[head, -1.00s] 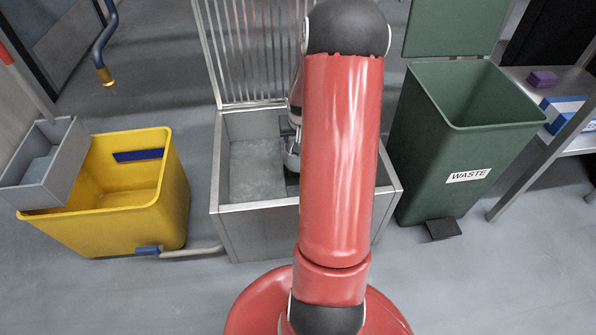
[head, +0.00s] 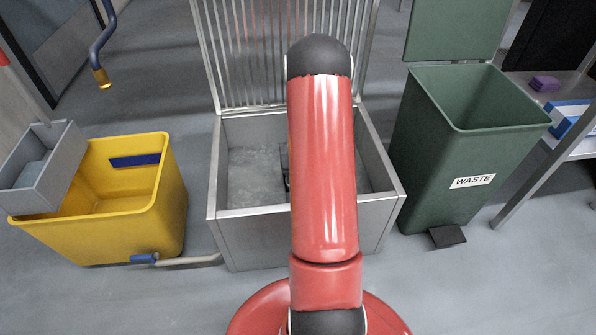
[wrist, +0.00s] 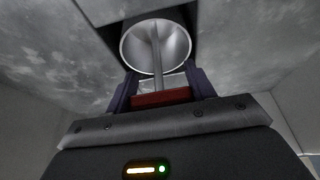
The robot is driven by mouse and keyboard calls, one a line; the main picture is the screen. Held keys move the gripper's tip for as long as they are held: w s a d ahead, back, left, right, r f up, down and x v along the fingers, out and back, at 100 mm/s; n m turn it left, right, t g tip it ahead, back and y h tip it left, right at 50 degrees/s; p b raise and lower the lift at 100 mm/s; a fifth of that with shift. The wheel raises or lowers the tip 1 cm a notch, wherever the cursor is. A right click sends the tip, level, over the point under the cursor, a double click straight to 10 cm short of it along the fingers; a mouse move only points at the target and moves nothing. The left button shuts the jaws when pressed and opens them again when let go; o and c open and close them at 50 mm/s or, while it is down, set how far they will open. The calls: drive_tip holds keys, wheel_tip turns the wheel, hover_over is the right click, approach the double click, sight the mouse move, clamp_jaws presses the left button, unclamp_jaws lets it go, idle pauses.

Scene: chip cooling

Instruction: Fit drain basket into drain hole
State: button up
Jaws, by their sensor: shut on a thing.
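The drain basket (wrist: 135,52) is a silvery round cup with a thin upright stem in its middle. My gripper (wrist: 160,84) is shut on its stem, with a dark finger on each side. A red piece lies between the fingers; I cannot tell what it belongs to. The dark drain hole (wrist: 112,35) shows around the far edge of the basket, in the grey sink floor. I cannot tell whether the basket is in the hole or above it. In the head view, my red arm hides the gripper and basket; a dark patch of the hole (head: 284,158) shows beside it.
The metal sink (head: 248,212) has walls around the work and a raised grate (head: 235,60) behind. A yellow bucket (head: 165,215) stands left and a green waste bin (head: 425,160) right. A blue hose (head: 98,45) hangs at upper left.

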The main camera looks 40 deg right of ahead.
drive_tip(key=o, duration=1.4)
drive_tip(key=shift+o, duration=0.2)
drive_tip(key=shift+f, duration=0.15)
drive_tip(key=s+a+r+n+p, duration=0.1)
drive_tip(key=s+a+r, duration=0.1)
drive_tip(key=a+r, duration=0.5)
drive_tip(key=s+a+r+n, duration=0.1)
drive_tip(key=s+a+r, duration=0.15)
drive_tip(key=r, duration=0.85)
drive_tip(key=s+a+r+n+p, duration=0.1)
drive_tip(key=a+r, duration=0.5)
drive_tip(key=r, duration=0.3)
drive_tip(key=s+a+r+n+t+y, duration=0.1)
drive_tip(key=s+a+r, duration=0.3)
drive_tip(key=s+a, duration=0.3)
drive_tip(key=s+a+r+n+y, duration=0.1)
drive_tip(key=s+a+r+n, duration=0.1)
drive_tip(key=s+a+r, duration=0.3)
drive_tip(key=s+a, duration=0.2)
drive_tip(key=s, duration=0.1)
drive_tip(key=shift+s+t, duration=0.3)
drive_tip(key=shift+t, duration=0.1)
